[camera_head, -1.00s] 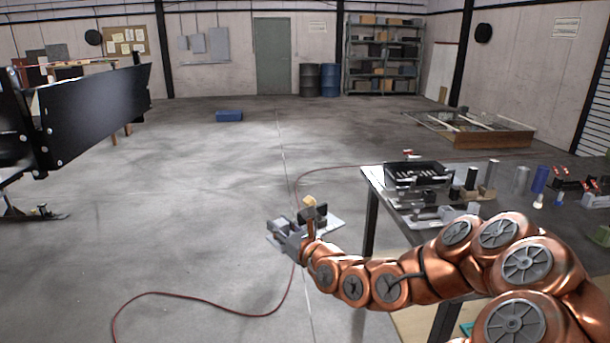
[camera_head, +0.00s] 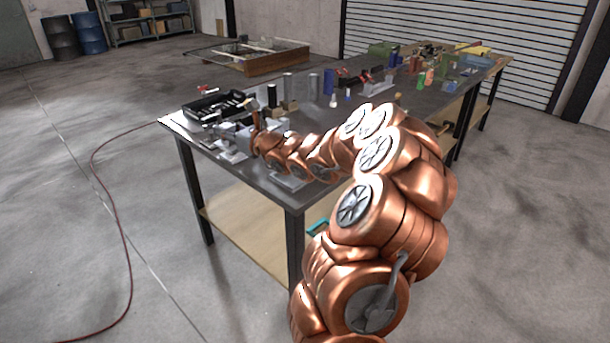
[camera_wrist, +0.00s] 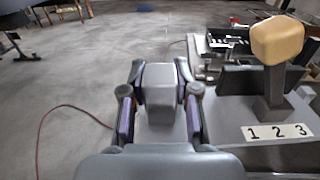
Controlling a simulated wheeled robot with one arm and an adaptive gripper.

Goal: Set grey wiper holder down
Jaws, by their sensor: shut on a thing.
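My gripper (camera_wrist: 160,108) is shut on the upright grey block of the grey wiper holder (camera_wrist: 160,82), with one finger on each side. A pale plate with a "1 2 3" label (camera_wrist: 277,133), a grey post with a tan head and a dark panel stand right of the block. They seem to belong to the holder, but the join is partly hidden. In the head view my gripper (camera_head: 236,137) is at the near left part of the dark workbench (camera_head: 268,183). The holder is small and partly hidden there. I cannot tell whether it touches the bench top.
A black tray (camera_head: 214,106) lies on the bench behind my gripper. Dark and grey cylinders (camera_head: 288,84) and a blue cylinder (camera_head: 329,81) stand farther right. Open floor lies left of the bench, with a red hose (camera_head: 103,150) across it.

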